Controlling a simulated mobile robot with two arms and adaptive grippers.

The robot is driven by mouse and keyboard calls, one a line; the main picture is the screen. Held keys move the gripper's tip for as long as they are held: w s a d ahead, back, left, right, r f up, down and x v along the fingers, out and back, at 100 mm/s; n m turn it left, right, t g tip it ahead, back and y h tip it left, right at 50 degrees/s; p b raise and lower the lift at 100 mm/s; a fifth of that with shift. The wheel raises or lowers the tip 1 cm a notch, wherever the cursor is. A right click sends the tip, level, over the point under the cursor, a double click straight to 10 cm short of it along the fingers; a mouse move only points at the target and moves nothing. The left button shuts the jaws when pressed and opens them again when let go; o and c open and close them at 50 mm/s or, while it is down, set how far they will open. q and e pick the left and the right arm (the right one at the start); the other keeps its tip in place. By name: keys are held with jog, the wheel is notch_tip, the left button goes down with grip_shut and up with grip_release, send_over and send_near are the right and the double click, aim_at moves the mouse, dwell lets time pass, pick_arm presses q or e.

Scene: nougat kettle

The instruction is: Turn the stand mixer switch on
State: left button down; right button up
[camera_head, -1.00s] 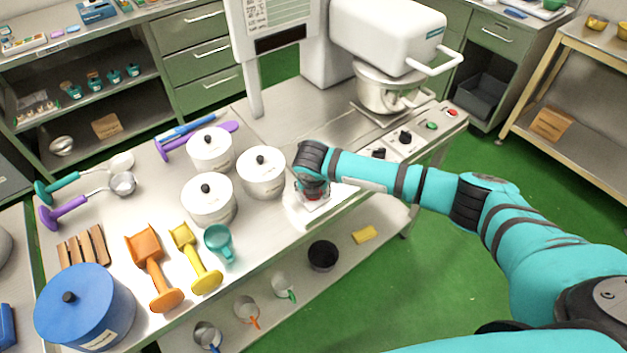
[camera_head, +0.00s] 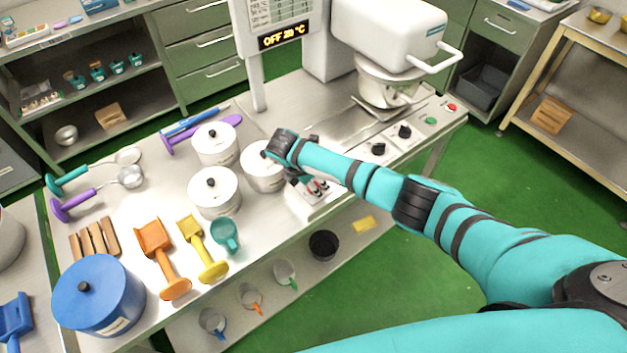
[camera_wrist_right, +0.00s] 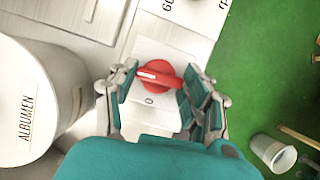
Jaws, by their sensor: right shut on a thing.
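The red rotary switch (camera_wrist_right: 168,73) sits on a pale plate at the table's front edge. Its white mark points left in the right wrist view, and a "0" is printed below it. My right gripper (camera_wrist_right: 157,84) is around the red switch and shut on it; in the head view the gripper (camera_head: 308,181) is partly hidden by my wrist. The white stand mixer (camera_head: 388,32) with its metal bowl (camera_head: 385,88) stands at the back right of the table. The display (camera_head: 283,37) reads "OFF 20 °C". My left gripper is not in view.
White lidded pots (camera_head: 214,190) stand just left of my right gripper. Black knobs (camera_head: 404,131), a green button (camera_head: 431,120) and a red button (camera_head: 451,107) line the front panel to the right.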

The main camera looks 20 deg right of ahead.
jog(key=shift+w+r+m, duration=0.1)
jog(key=shift+m, duration=0.4)
jog(key=o, duration=1.2)
jog(key=shift+c, duration=0.2)
jog(key=v, duration=1.2)
jog(key=shift+w+a, duration=0.1)
jog(key=shift+a, duration=0.05)
